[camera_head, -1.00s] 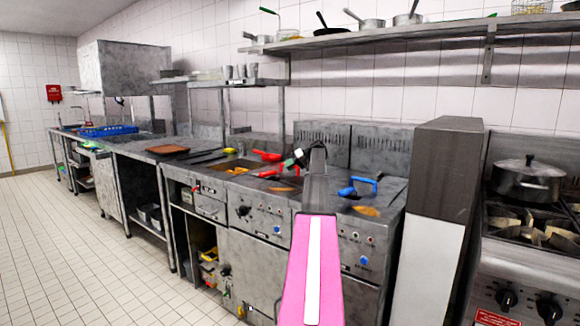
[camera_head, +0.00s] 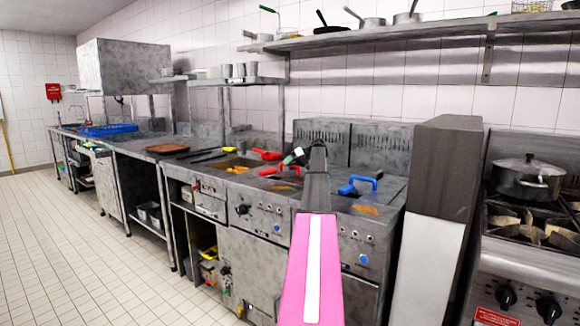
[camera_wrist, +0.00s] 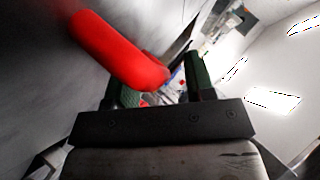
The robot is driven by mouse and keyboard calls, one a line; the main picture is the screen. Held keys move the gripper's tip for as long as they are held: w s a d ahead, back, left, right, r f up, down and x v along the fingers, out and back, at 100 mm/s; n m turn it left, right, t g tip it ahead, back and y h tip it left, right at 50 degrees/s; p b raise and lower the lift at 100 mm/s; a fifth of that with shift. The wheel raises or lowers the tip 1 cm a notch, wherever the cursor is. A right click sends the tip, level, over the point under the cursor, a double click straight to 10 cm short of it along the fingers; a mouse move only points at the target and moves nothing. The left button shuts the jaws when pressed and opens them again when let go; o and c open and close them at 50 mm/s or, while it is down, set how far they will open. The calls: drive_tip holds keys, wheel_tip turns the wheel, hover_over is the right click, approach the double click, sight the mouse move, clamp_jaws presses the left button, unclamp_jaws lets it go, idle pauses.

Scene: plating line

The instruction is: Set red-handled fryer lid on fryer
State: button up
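Two red handles show at the fryer (camera_head: 262,226) in the head view: a rear one (camera_head: 266,154) and a front one (camera_head: 280,169), close to my gripper (camera_head: 294,157). I cannot tell from the head view which belongs to the lid. In the wrist view a thick red handle (camera_wrist: 115,48) runs from the upper left toward my gripper (camera_wrist: 163,82), overlapping the left finger. A grey surface (camera_wrist: 40,85) lies beside it, possibly the lid or fryer. The green fingers stand apart, and no firm hold on the handle shows.
A blue handle (camera_head: 358,184) rises from the right fryer section. A tall grey cabinet (camera_head: 436,200) stands right of the fryer, then a stove with a lidded pot (camera_head: 527,180). A wall shelf (camera_head: 365,36) runs above. The tiled floor (camera_head: 110,270) at left is clear.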

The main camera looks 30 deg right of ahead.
drive_tip(key=shift+d, duration=0.1)
drive_tip(key=v, duration=1)
drive_tip(key=shift+d+r, duration=0.2)
drive_tip(key=shift+r, duration=0.05)
